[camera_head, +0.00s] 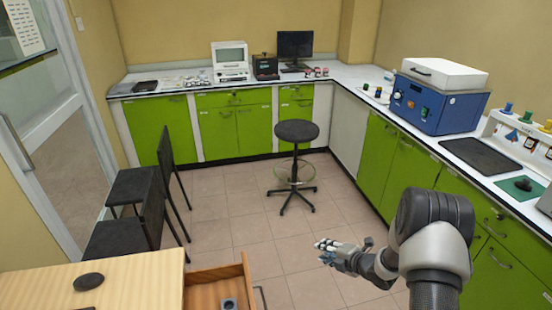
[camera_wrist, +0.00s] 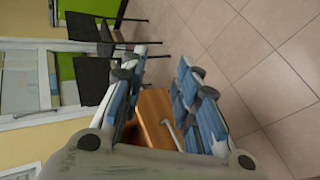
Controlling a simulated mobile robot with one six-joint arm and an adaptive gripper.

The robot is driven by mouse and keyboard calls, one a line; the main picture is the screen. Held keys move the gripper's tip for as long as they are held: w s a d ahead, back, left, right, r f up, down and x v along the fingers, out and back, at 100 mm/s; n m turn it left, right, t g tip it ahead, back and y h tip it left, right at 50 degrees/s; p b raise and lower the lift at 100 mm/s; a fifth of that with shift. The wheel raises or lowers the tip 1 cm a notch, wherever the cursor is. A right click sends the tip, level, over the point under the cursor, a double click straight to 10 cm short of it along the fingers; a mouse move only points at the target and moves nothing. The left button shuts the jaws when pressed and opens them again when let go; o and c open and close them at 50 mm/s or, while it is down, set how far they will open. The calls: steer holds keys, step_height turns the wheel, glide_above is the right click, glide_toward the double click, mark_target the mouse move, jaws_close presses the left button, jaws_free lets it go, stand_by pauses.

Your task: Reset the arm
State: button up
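My arm (camera_head: 435,230) reaches in from the lower right of the head view. My gripper (camera_head: 322,250) points left, above the tiled floor and to the right of the open wooden drawer. In the wrist view my gripper (camera_wrist: 162,60) has its two blue-grey fingers apart, with nothing held between them. The wooden drawer (camera_wrist: 155,108) and its metal handle show through the gap, beyond the fingers.
The wooden desk (camera_head: 110,278) is at the lower left, with its drawer (camera_head: 215,275) pulled out. Dark chairs (camera_head: 130,225) stand behind it. A black stool (camera_head: 296,131) stands mid-floor. Green cabinets (camera_head: 400,155) line the right, with a blue machine (camera_head: 432,105) on top.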

steer(key=w+d+r+m+h, duration=0.1)
steer(key=d+r+m+h, duration=0.15)
steer(key=r, duration=0.45)
steer(key=d+r+m+h, duration=0.2)
steer(key=r+m, duration=0.1)
steer(key=r, duration=0.4)
steer(key=s+d+r+m+h, duration=0.1)
steer(key=s+r+m+h, duration=0.1)
steer(key=s+r+m, duration=0.35)
steer(key=s+r+m+h, duration=0.1)
steer(key=s+r+m, duration=0.15)
steer(key=r, duration=0.55)
steer(key=s+a+r+m+g, duration=0.1)
steer(key=s+a+r+m, duration=0.1)
steer(key=s, duration=0.9)
steer(key=s+a+r+m+g+y, duration=0.1)
steer(key=s+m, duration=0.4)
steer(key=s, duration=0.5)
steer(key=s+a+r+m+g, duration=0.2)
steer(key=s+a+r+m, duration=0.1)
steer(key=s, duration=0.8)
steer(key=a+m, duration=0.1)
steer(key=a, duration=0.1)
steer(key=shift+s+a+m+g, duration=0.3)
steer(key=shift+a+m+g, duration=0.05)
steer(key=shift+g, duration=0.05)
